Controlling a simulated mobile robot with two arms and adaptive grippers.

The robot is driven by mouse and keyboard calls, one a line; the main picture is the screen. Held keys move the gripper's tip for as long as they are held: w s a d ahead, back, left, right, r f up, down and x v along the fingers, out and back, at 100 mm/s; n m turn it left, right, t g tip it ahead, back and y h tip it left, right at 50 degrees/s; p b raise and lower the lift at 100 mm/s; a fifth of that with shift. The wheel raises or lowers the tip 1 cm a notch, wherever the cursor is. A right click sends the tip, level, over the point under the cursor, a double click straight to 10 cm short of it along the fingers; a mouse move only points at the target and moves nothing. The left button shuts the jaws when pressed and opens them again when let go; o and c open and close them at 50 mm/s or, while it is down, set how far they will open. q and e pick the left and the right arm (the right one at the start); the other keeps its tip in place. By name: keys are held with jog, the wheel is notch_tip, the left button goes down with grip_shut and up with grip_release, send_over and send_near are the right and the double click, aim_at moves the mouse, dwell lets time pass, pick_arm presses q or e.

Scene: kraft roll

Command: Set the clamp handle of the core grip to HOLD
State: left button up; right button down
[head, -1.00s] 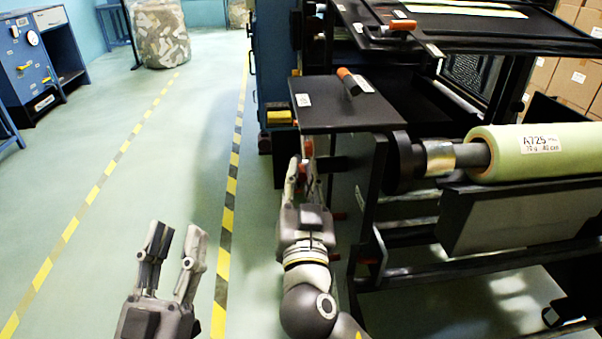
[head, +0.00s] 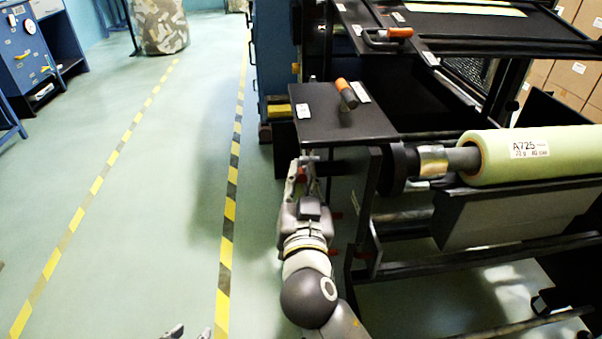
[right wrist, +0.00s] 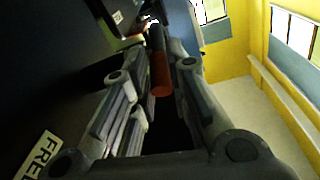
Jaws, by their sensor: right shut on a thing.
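The clamp handle shows in the right wrist view as a red-orange grip (right wrist: 161,76) on a dark rod, lying between my right fingers. A "FREE" label (right wrist: 38,155) sits on a dark surface at lower left there; I see no readable HOLD mark. In the head view my right gripper (head: 303,174) is shut on this handle, just below the front left corner of a black shelf (head: 325,122). The red grip is mostly hidden by the fingers. Only the fingertips of my left gripper (head: 189,332) show at the bottom edge, apart and empty.
A pale green roll (head: 525,155) labelled A725 lies on a shaft at right. An orange-tipped lever (head: 346,94) stands on the shelf; another orange handle (head: 390,34) is above. Open floor lies left, with a striped yellow-black line (head: 231,195).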

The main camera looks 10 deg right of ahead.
jog(key=shift+r+g+p, duration=0.2)
jog(key=shift+g+p, duration=0.2)
jog(key=shift+p, duration=0.65)
pick_arm(q)
jog(key=s+a+f+g+y+p, duration=0.1)
jog(key=s+a+g+p, duration=0.15)
jog(key=s+g, duration=0.45)
pick_arm(e)
jog(key=shift+r+b, duration=0.1)
jog(key=shift+b, duration=0.35)
jog(key=g+p, duration=0.1)
jog(key=p, duration=0.1)
jog(key=shift+r+p, duration=0.15)
jog(key=shift+p, duration=0.25)
jog(key=g+p, duration=0.1)
jog(key=p, duration=0.1)
jog(key=shift+w+p, duration=0.15)
jog(key=shift+p, duration=0.25)
pick_arm(q)
jog(key=s+f, duration=0.2)
jog(key=f, duration=0.8)
jog(key=s+f, duration=0.2)
jog(key=f, duration=0.9)
jog(key=shift+a+t, duration=0.15)
jog(key=shift+t, duration=0.15)
pick_arm(e)
jog(key=c, duration=1.7)
grip_release()
jog(key=shift+o, duration=0.2)
